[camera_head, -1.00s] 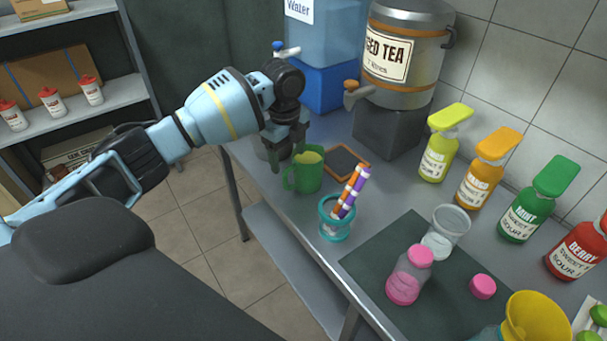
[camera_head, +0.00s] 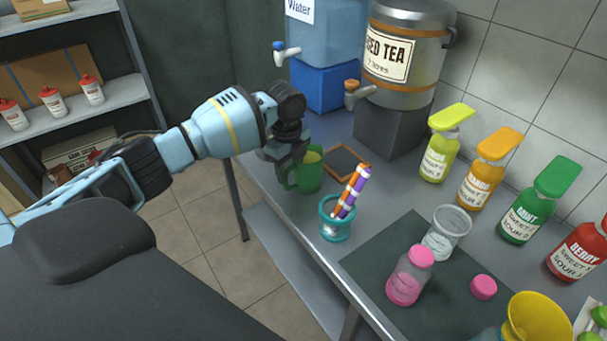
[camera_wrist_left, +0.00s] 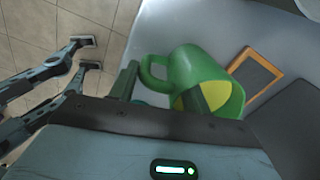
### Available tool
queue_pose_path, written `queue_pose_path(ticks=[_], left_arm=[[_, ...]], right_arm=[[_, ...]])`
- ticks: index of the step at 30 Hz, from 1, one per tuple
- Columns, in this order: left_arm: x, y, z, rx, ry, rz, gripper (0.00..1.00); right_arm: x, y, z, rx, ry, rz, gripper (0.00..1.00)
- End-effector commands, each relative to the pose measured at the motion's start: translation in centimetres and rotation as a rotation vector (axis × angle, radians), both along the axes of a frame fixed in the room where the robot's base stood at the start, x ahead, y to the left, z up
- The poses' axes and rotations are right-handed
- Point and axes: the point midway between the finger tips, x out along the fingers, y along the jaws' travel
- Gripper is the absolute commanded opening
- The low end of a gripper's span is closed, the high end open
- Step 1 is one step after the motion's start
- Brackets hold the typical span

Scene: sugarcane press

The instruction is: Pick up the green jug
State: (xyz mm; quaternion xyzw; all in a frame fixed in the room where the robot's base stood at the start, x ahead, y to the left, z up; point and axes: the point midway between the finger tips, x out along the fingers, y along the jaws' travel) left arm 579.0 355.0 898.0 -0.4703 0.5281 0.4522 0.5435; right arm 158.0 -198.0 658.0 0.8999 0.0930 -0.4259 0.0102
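The green jug (camera_head: 311,174) stands upright on the grey counter near its left edge. In the left wrist view the jug (camera_wrist_left: 196,72) shows its yellow inside and its handle on the left. My left gripper (camera_head: 289,172) is at the jug's handle side and partly covers it in the head view. In the left wrist view my left gripper (camera_wrist_left: 160,82) is open; the handle shows between its fingers, and one finger overlaps the jug's mouth. I cannot tell whether the fingers touch the jug.
A teal cup (camera_head: 336,231) with striped straws stands close to the jug. A small framed board (camera_head: 347,163) lies behind it. A tea dispenser (camera_head: 398,62), syrup bottles (camera_head: 436,160), a clear cup (camera_head: 444,238) and a pink-filled bottle (camera_head: 408,280) stand further right.

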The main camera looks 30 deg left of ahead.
Motion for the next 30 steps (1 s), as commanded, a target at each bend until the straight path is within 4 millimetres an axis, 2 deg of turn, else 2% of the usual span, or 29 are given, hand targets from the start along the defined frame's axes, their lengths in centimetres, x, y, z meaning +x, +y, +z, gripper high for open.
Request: queue_pose_path(ticks=[1,6,9,20,30], left_arm=[[0.0,0.0,0.0,0.001,0.001,0.001,0.33],[0.0,0.1,0.0,0.001,0.001,0.001,0.11],[0.1,0.1,0.1,0.001,-0.002,0.001,0.01],[0.1,0.1,0.3,0.001,-0.002,0.002,0.01],[0.1,0.0,1.8,-0.001,-0.005,0.001,0.01]], right_arm=[[-0.1,0.0,-0.1,0.000,0.002,0.000,0.36],[-0.4,0.0,-0.2,-0.001,0.008,0.000,0.36],[-0.6,0.0,-0.2,-0.001,0.011,0.001,0.36],[-0.6,0.0,-0.1,0.000,0.010,0.000,0.36],[0.0,-0.1,0.2,-0.002,-0.003,0.003,0.36]])
